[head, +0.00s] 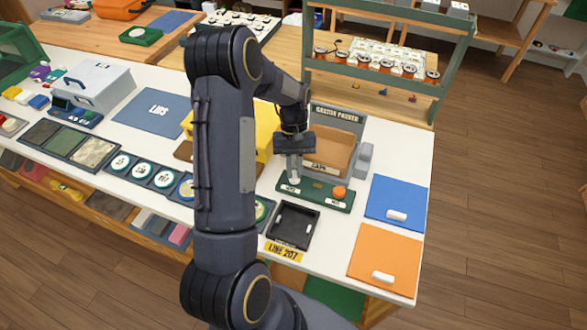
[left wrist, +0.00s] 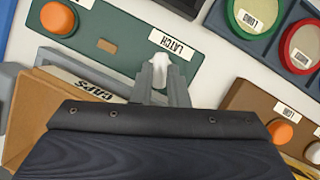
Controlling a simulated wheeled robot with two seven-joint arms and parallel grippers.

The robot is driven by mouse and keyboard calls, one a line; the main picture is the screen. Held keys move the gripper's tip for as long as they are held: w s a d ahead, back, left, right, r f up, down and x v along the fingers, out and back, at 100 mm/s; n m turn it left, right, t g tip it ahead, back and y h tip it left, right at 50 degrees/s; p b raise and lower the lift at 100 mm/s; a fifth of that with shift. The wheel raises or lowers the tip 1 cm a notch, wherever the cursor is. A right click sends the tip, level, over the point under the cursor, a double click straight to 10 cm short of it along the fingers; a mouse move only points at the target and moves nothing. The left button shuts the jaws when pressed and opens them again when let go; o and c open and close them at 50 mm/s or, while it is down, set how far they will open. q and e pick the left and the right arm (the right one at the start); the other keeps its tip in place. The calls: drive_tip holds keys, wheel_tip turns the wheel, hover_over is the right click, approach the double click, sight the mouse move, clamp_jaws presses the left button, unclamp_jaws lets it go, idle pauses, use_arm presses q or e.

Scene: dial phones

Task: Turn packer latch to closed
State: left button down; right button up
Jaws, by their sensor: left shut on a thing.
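The caster packer (head: 338,117) is a grey machine with an open tan bin at the back of the white table. In front of it lies a green control panel (head: 315,198) with an orange button (head: 339,192) on its right part. My left gripper (head: 293,177) points down at the left part of this panel. In the left wrist view, my left gripper's (left wrist: 163,77) fingers are shut on the white latch handle (left wrist: 172,59), beside the LATCH label (left wrist: 171,44). The fingers partly hide the handle, and its exact angle is hard to tell. My right gripper is not in view.
A black tray (head: 291,226) sits just in front of the panel. Blue (head: 397,197) and orange (head: 386,256) mats, each with a white piece, lie to the right. A green shelf frame (head: 455,70) stands behind. My arm hides the middle of the table.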

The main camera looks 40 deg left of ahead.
use_arm(q)
drive_tip(key=shift+w+d+m+g+y, duration=0.15)
drive_tip(key=shift+m+y, duration=0.25)
drive_tip(key=shift+m, duration=0.7)
drive_tip(key=shift+s+m+g+y, duration=0.15)
drive_tip(key=shift+m+y, duration=0.25)
drive_tip(key=shift+m, duration=0.7)
drive_tip(key=shift+w, duration=0.1)
drive_tip(key=c, duration=1.4)
unclamp_jaws()
drive_tip(key=shift+c, duration=0.2)
drive_tip(key=shift+b, duration=0.3)
drive_tip(key=d+v, duration=0.1)
drive_tip(key=v, duration=0.6)
drive_tip(key=shift+a+r+b, duration=0.4)
drive_tip(key=shift+a, duration=0.1)
drive_tip(key=shift+w, duration=0.15)
